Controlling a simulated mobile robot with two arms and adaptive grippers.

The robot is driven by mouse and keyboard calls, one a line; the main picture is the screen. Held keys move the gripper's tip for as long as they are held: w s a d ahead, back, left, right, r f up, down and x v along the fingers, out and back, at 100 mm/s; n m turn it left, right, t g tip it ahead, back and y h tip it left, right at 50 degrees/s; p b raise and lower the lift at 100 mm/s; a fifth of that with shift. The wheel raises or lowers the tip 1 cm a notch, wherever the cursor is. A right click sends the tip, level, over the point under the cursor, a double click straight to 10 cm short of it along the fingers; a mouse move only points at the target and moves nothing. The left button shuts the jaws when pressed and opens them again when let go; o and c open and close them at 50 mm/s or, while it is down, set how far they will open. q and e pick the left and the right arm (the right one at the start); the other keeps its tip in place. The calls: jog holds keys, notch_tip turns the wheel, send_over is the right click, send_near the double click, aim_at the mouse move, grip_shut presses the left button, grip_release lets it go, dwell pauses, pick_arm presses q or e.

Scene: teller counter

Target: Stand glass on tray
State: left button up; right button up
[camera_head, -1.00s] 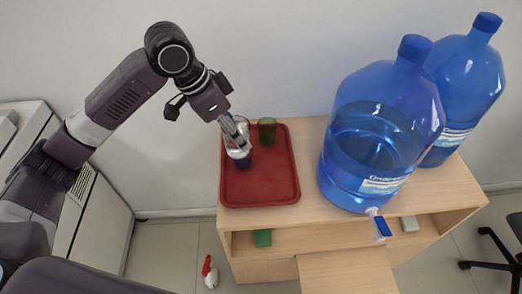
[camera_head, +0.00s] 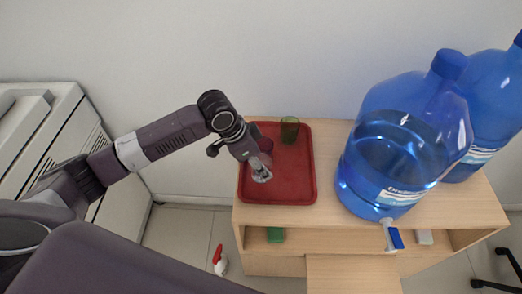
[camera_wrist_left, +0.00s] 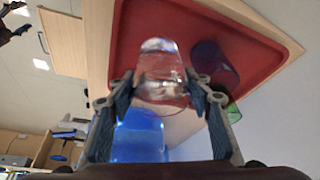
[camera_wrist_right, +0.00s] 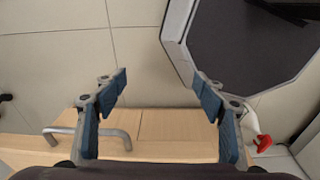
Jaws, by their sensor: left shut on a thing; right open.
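The red tray (camera_head: 295,185) lies on the wooden cabinet. My left gripper (camera_head: 260,166) is over the tray, shut on a clear glass (camera_head: 261,176). In the left wrist view, the clear glass (camera_wrist_left: 162,72) sits between the fingers (camera_wrist_left: 160,95) with the tray (camera_wrist_left: 255,45) behind it. I cannot tell whether its base touches the tray. A dark purple glass (camera_wrist_left: 214,62) stands close beside it, partly hidden by the gripper in the head view. A green glass (camera_head: 289,129) stands at the tray's back edge. My right gripper (camera_wrist_right: 160,88) is open and empty, away from the tray.
Two large blue water bottles (camera_head: 400,150) stand on the cabinet right of the tray, one with a tap (camera_head: 394,236). The tray's front and right areas are clear.

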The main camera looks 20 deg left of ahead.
pick_arm(q)
jog(key=shift+f+p, duration=0.4)
jog(key=shift+f, duration=2)
jog(key=shift+f, duration=0.15)
jog(key=o, duration=1.6)
jog(key=b+v, duration=0.1)
jog(key=v, duration=1.1)
jog(key=shift+b, duration=0.4)
